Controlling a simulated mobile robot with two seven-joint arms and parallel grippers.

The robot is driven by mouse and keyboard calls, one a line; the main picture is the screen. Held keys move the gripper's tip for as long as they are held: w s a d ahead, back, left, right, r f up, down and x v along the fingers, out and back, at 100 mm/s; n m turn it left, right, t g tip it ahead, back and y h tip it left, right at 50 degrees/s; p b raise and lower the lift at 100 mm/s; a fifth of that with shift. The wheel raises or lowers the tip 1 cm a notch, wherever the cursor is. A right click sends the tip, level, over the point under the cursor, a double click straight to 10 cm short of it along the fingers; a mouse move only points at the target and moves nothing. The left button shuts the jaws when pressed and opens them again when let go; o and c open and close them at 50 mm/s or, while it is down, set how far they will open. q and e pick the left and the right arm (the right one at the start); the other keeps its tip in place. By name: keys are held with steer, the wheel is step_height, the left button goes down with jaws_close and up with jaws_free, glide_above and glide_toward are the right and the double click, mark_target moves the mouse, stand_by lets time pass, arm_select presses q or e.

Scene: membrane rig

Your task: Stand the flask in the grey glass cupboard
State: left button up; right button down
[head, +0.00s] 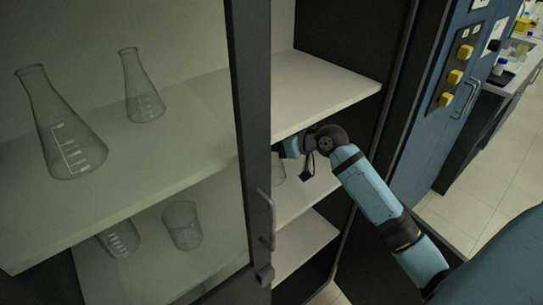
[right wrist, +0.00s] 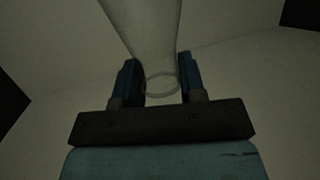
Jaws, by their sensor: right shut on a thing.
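The clear glass flask (right wrist: 140,30) is between the two blue fingers of my right gripper (right wrist: 157,66) in the right wrist view. The fingers are shut on its neck, with the round rim near the palm. In the head view my right arm reaches into the grey cupboard (head: 330,78), at the lower shelf (head: 305,198). Part of the flask (head: 279,172) shows below the wrist; the cupboard's door frame hides the rest and the fingertips. I cannot tell whether the flask touches the shelf. My left gripper is in neither view.
Two conical flasks (head: 65,135) (head: 142,90) stand on the upper shelf (head: 335,88), behind glass. Two glass vessels (head: 182,226) (head: 120,240) stand lower down. The dark door frame (head: 250,130) with its handle (head: 267,220) is close left of my right wrist.

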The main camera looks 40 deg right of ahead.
mark_target(272, 158)
step_height(272, 158, down, 4)
steer(key=shift+s+r, duration=0.1)
steer(key=shift+r, duration=0.05)
step_height(272, 158, down, 3)
steer(key=shift+r, duration=0.2)
steer(key=shift+w+f+p, duration=0.2)
steer(key=shift+p, duration=0.1)
steer(key=shift+f, duration=0.15)
steer(key=shift+f, duration=0.1)
steer(key=c, duration=0.7)
jaws_free()
